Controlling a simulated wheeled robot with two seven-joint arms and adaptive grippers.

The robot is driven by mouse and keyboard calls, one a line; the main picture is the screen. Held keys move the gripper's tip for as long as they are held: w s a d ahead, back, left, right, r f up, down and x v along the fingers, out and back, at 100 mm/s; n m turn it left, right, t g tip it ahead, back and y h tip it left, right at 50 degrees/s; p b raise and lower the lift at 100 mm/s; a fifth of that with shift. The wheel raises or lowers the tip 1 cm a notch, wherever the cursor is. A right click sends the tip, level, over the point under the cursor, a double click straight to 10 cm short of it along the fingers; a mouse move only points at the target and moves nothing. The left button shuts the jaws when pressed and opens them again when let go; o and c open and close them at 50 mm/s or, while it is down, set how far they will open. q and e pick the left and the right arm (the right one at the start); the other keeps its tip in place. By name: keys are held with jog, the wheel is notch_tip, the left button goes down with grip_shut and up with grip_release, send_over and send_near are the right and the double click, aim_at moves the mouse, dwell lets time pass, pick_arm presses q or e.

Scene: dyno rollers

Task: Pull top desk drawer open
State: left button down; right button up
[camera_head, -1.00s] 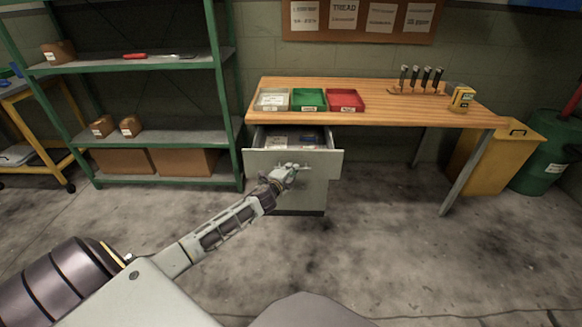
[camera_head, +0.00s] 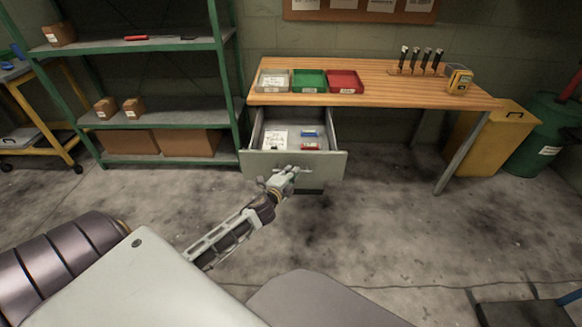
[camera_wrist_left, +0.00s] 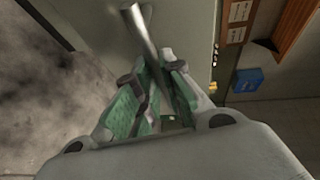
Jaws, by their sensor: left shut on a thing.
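The top desk drawer (camera_head: 322,163) is pulled well out from under the left end of the wooden desk (camera_head: 380,84). Papers (camera_head: 275,139) and small blue and red items (camera_head: 311,146) lie inside it. My left gripper (camera_head: 287,172) is at the drawer's front face, shut on its handle. In the left wrist view the bar-like handle (camera_wrist_left: 148,40) runs between the fingers of my left gripper (camera_wrist_left: 158,78). In the head view the gripper covers most of the handle. My right gripper is not in view.
On the desk stand a grey tray (camera_head: 273,80), a green tray (camera_head: 309,82) and a red tray (camera_head: 345,82). A green shelf rack (camera_head: 180,119) is at the left, a yellow bin (camera_head: 497,140) at the right. The floor in front of the drawer is clear.

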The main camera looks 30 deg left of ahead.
pick_arm(q)
jog(key=shift+s+d, duration=0.2)
jog(key=shift+s, duration=0.15)
jog(key=c, duration=1.5)
grip_release()
jog(key=shift+v, duration=5.9)
jog(key=shift+a, duration=0.1)
